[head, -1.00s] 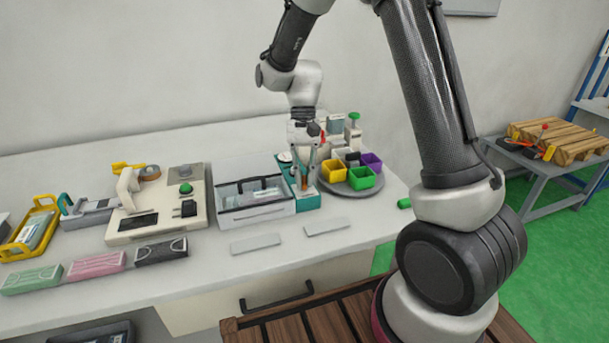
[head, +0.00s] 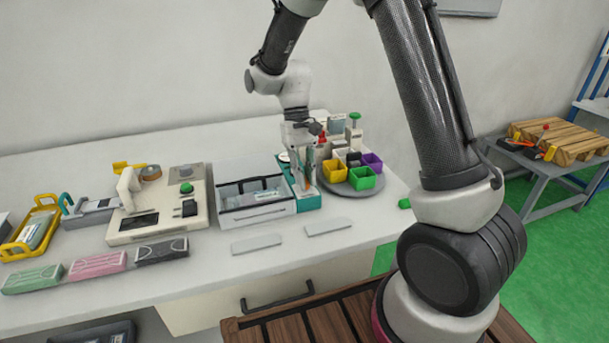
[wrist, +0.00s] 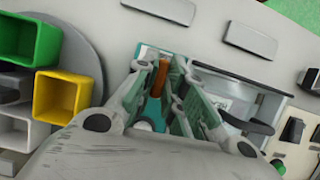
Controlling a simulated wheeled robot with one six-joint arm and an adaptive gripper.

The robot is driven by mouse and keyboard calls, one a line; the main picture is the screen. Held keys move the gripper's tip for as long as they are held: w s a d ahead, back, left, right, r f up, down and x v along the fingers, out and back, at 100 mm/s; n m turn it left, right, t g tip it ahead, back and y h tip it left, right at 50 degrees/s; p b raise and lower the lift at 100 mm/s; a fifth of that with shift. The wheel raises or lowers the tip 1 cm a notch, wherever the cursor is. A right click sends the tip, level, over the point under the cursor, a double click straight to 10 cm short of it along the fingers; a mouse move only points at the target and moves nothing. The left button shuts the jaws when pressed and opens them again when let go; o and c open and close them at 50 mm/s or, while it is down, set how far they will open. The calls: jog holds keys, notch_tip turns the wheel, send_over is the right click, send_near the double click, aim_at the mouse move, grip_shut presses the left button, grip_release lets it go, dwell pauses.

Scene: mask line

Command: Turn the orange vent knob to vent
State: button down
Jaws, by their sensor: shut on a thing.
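My gripper (head: 306,178) points down over the teal-and-white station on the bench; the teal base (head: 309,203) shows below the fingers. In the wrist view the orange vent knob (wrist: 158,80) is a narrow upright bar between the two fingertips of my gripper (wrist: 163,72). The fingers are shut on it. In the head view the fingers hide most of the knob. Any marking for the vent position is too small or hidden to read.
A clear-sided white bin (head: 256,208) stands close on the left. A round grey turntable (head: 345,190) with green, yellow and purple cups is close on the right. Two flat grey plates (head: 257,244) lie in front.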

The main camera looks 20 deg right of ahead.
jog(key=c, duration=1.5)
grip_release()
jog(key=v, duration=1.2)
jog(key=s+d+r+t, duration=0.2)
jog(key=s+d, duration=0.3)
jog(key=s, duration=0.3)
jog(key=s+d+r+t, duration=0.3)
jog(key=s+d+t, duration=0.1)
jog(key=s, duration=0.4)
jog(key=s+d+r+t, duration=0.3)
jog(key=s+d, duration=0.3)
jog(key=s, duration=0.2)
